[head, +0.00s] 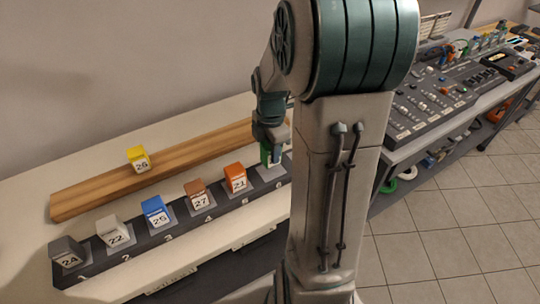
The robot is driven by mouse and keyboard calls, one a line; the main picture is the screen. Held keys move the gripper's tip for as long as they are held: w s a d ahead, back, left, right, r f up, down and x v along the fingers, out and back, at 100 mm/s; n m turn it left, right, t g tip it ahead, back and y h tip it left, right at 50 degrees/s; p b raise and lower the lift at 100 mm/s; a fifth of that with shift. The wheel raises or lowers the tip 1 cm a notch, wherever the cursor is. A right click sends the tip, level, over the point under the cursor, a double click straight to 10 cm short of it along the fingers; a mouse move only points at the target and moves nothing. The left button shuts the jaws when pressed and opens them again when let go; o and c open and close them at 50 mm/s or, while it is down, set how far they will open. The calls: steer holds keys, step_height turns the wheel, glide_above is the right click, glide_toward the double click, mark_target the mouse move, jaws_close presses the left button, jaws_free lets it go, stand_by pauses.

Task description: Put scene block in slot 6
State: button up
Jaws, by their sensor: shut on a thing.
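My gripper (270,146) is at the far right end of the dark slotted rail (187,229), shut on a green scene block (266,158) with a white face. The block is upright at the light pad of the last slot (270,173), just right of the orange block 21. The arm hides part of this end, and I cannot tell whether the block touches the pad. Along the rail from the left stand a grey block 24 (68,254), a white block 22 (114,231), a blue block 25 (156,212), a brown block 27 (199,195) and an orange block 21 (236,178).
A yellow block 26 (139,159) stands on a wooden ledge (85,197) behind the rail. The pale table (40,185) is otherwise clear on the left. A control console (440,95) with switches stands at the right, beyond my arm. Tiled floor (450,240) is open at lower right.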

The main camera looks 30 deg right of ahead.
steer(key=shift+f, duration=1.75)
steer(key=shift+f, duration=0.15)
steer(key=o, duration=1)
